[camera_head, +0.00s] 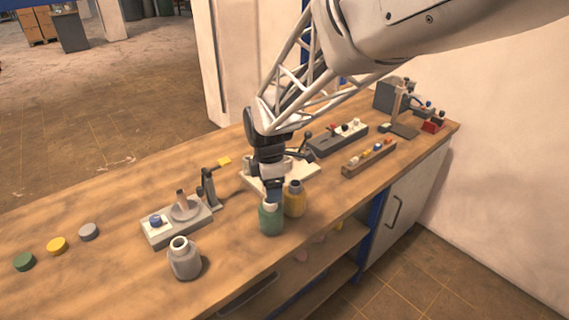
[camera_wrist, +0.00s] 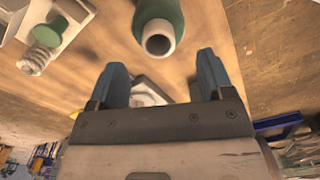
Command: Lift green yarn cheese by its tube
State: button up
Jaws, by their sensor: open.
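The green yarn cheese (camera_head: 271,220) stands upright on the wooden bench, with a pale tube (camera_head: 269,203) at its top. In the wrist view the green yarn (camera_wrist: 160,12) is at the top edge, partly cut off, and its open-ended tube (camera_wrist: 158,40) points toward me. My gripper (camera_head: 274,193) is just above and beside the tube in the head view. In the wrist view the blue fingers (camera_wrist: 161,62) are spread apart. The tube lies ahead of the gap between their tips, and nothing is held. Contact with the tube cannot be told.
A grey bobbin (camera_head: 185,261) stands to the left, near a small winding fixture (camera_head: 176,227). Several flat discs (camera_head: 57,246) lie farther left. A wooden rack (camera_head: 369,158) and other devices occupy the right side.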

aim_at(271, 215)
jog(key=shift+f, duration=0.4)
jog(key=shift+f, duration=0.1)
notch_tip(271, 215, down, 5)
jog(key=shift+w+a, duration=0.1)
jog(key=shift+a, duration=0.05)
dwell(0.3)
jog(key=shift+c, duration=0.2)
jog(key=shift+f, duration=0.1)
jog(key=c, duration=1.3)
